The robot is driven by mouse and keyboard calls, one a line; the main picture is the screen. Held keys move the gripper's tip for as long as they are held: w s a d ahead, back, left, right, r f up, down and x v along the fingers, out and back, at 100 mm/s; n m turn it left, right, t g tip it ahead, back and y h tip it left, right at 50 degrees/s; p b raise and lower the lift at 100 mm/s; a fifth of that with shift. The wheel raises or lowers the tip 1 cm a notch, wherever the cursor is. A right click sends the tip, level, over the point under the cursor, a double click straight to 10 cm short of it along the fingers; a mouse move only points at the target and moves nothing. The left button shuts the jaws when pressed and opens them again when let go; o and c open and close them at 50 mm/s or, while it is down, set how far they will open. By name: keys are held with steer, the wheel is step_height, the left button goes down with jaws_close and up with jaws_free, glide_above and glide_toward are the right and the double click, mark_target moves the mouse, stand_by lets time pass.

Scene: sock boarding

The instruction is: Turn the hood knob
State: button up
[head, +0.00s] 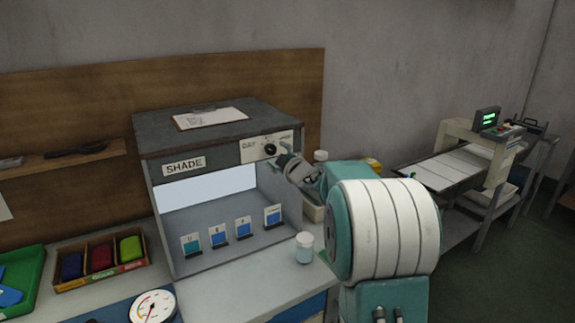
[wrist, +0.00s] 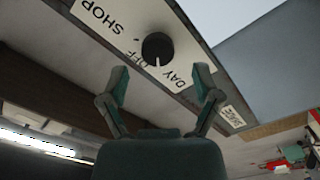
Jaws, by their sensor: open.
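The hood is a grey box with a dark top and a lit, open front. Its black round knob (head: 270,149) sits on a cream label plate (head: 252,147) at the upper right of the front. In the wrist view the knob (wrist: 157,47) shows a white pointer mark directed down the picture, roughly toward the gap between the words OFF and DAY; SHOP is at the upper left. My gripper (wrist: 160,88) is open and empty, its two fingers apart and short of the knob. In the head view my gripper (head: 283,162) is just right of and below the knob.
Blue sample cards (head: 218,237) stand inside the hood. A clipboard (head: 210,118) lies on top. A small jar (head: 304,247) stands on the counter near my arm. Coloured bins (head: 101,257) and a dial scale (head: 153,306) are at the left. A machine stands at the right.

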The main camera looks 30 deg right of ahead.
steer(key=s, duration=0.9)
steer(key=shift+d, duration=0.15)
steer(key=s+a+f+m+g, duration=0.2)
steer(key=s+a, duration=0.4)
steer(key=s, duration=0.4)
steer(key=s+a+f+m+g, duration=0.3)
steer(key=s+a+m+g, duration=0.2)
steer(key=s, duration=0.6)
steer(key=s+a+f+m+g, duration=0.3)
steer(key=s+a+g, duration=0.2)
steer(key=s+a, duration=0.4)
steer(key=shift+s+a+m+h, duration=0.15)
steer(key=shift+s+m+h, duration=0.15)
steer(key=shift+s, duration=0.65)
